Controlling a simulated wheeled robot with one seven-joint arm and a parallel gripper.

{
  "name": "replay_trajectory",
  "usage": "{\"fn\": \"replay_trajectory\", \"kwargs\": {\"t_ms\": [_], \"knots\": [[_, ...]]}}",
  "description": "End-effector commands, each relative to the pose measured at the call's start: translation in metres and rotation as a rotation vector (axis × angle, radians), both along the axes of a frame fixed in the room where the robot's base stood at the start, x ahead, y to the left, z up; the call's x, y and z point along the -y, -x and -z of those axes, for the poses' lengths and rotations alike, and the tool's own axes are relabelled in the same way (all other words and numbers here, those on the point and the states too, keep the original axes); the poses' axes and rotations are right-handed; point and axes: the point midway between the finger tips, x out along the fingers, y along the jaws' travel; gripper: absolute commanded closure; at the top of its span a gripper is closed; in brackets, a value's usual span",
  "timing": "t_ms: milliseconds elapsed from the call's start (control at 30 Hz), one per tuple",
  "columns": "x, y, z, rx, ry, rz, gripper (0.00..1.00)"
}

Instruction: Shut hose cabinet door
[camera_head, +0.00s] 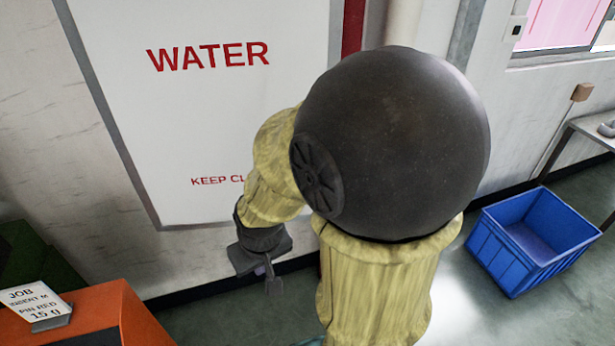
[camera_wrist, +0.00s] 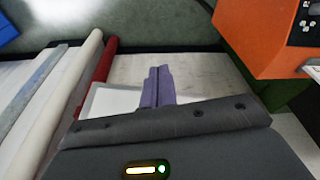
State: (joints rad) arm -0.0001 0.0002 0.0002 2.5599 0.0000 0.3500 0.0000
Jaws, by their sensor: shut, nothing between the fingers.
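A large white panel with a grey border (camera_head: 240,120) carries the red words "WATER" and "KEEP CL…", the rest covered by my arm. It looks like the front of the hose cabinet door, but I cannot tell whether it stands ajar. A dark red strip (camera_head: 353,25) runs along its right side and shows in the wrist view as a red bar (camera_wrist: 96,75). My gripper (camera_head: 272,284) hangs below the panel's lower edge, its fingers together and empty. In the wrist view the purple fingers (camera_wrist: 158,85) overlap a corner of the white panel (camera_wrist: 108,101); contact cannot be told.
An orange machine (camera_head: 120,315) with a job card (camera_head: 37,307) stands at lower left. A blue crate (camera_head: 530,240) sits on the floor at right, near a table (camera_head: 598,130). A pale pipe (camera_head: 403,22) runs up the wall. Floor between machine and crate looks clear.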

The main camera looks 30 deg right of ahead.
Motion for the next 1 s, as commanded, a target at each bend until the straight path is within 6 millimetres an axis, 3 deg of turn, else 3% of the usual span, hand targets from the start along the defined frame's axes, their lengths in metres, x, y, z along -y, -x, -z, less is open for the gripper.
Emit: {"fn": "replay_trajectory", "kwargs": {"t_ms": [400,567,1000], "knots": [[0.0,0.0,0.0,0.001,0.0,0.0,1.0],[0.008,-0.009,0.01,0.016,0.013,-0.012,1.0],[0.076,-0.078,0.099,0.262,0.039,-0.176,1.0]]}}
